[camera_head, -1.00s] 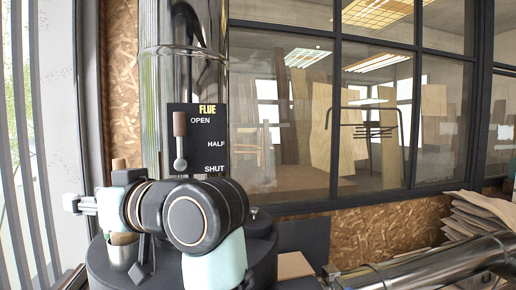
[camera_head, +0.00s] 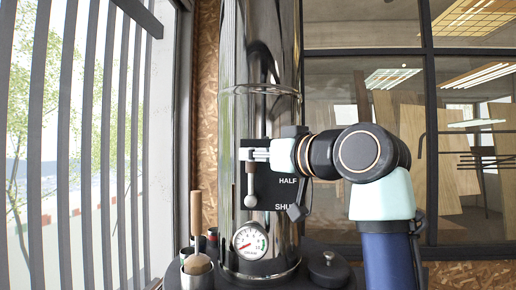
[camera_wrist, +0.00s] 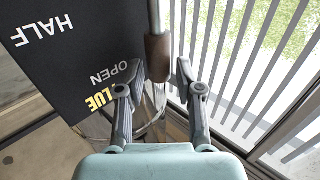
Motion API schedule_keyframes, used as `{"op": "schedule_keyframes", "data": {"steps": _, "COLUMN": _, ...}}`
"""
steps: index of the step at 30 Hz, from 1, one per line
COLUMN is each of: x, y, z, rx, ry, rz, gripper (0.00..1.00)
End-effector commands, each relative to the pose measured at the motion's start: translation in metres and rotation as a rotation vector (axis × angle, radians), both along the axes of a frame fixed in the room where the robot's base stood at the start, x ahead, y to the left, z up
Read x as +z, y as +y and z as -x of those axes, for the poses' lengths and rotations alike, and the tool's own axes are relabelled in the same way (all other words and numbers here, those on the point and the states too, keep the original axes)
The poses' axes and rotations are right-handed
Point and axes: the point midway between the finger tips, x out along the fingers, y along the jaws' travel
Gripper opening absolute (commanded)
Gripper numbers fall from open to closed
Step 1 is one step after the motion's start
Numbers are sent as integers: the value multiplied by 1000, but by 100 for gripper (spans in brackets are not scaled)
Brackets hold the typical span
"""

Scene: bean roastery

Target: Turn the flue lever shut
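The flue lever (camera_head: 250,185) is on the chrome flue pipe, in front of a black label plate (camera_head: 278,190). Its arm stands upright from a round pivot, with the brown grip at the top, beside where OPEN is printed. HALF and part of SHUT show on the plate in the head view. In the wrist view the brown grip (camera_wrist: 158,58) lies between the fingertips of my gripper (camera_wrist: 160,72), with gaps on both sides. My gripper (camera_head: 246,154) is open and reaches the grip from the right in the head view; its fingers partly cover the plate.
A round gauge (camera_head: 250,241) sits on the pipe below the lever. A metal cup (camera_head: 197,272) with a wooden-handled tool stands at lower left. A black lid with a knob (camera_head: 328,268) is at lower right. Slatted window bars (camera_head: 90,150) line the left; a glazed partition is behind.

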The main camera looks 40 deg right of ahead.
Motion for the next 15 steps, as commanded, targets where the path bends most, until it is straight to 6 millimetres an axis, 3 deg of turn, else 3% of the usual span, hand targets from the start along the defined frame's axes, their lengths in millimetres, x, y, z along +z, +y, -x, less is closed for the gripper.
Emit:
{"op": "schedule_keyframes", "data": {"steps": 8, "x": -1, "y": 0, "z": -2, "rx": -1, "ry": 0, "rz": 1, "gripper": 34}}
{"op": "schedule_keyframes", "data": {"steps": 14, "x": -1, "y": 0, "z": -2, "rx": 0, "ry": 0, "rz": 1, "gripper": 1}}
{"op": "schedule_keyframes", "data": {"steps": 15, "x": -1, "y": 0, "z": -2, "rx": 0, "ry": 0, "rz": 1, "gripper": 0}}
